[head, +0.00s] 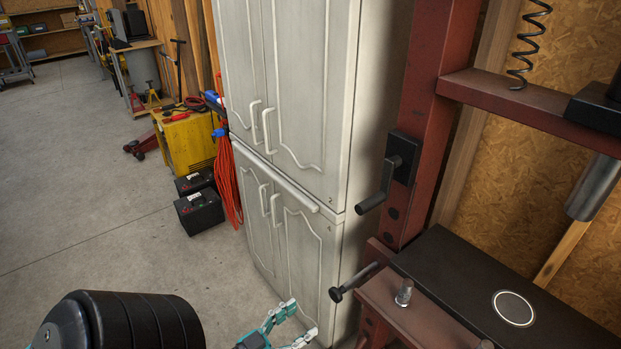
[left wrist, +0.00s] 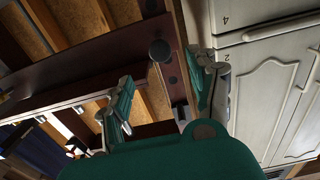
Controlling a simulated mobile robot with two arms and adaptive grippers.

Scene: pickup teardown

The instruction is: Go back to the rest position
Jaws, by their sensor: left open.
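My left gripper (head: 303,318) shows at the bottom edge of the head view, just in front of the lower doors of the white cabinet (head: 335,170). Its teal and grey fingers are spread, with nothing between them. In the left wrist view both fingers of the left gripper (left wrist: 165,92) stand apart and empty, with the cabinet (left wrist: 262,95) at the right and the dark red press frame (left wrist: 90,65) behind. My right gripper is in neither view.
The red press frame (head: 425,110) with a crank handle (head: 385,180) stands close on the right. Two black batteries (head: 200,211), a yellow cabinet (head: 188,143) and an orange cable (head: 228,180) are left of the white cabinet. The concrete floor (head: 80,180) is open at left.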

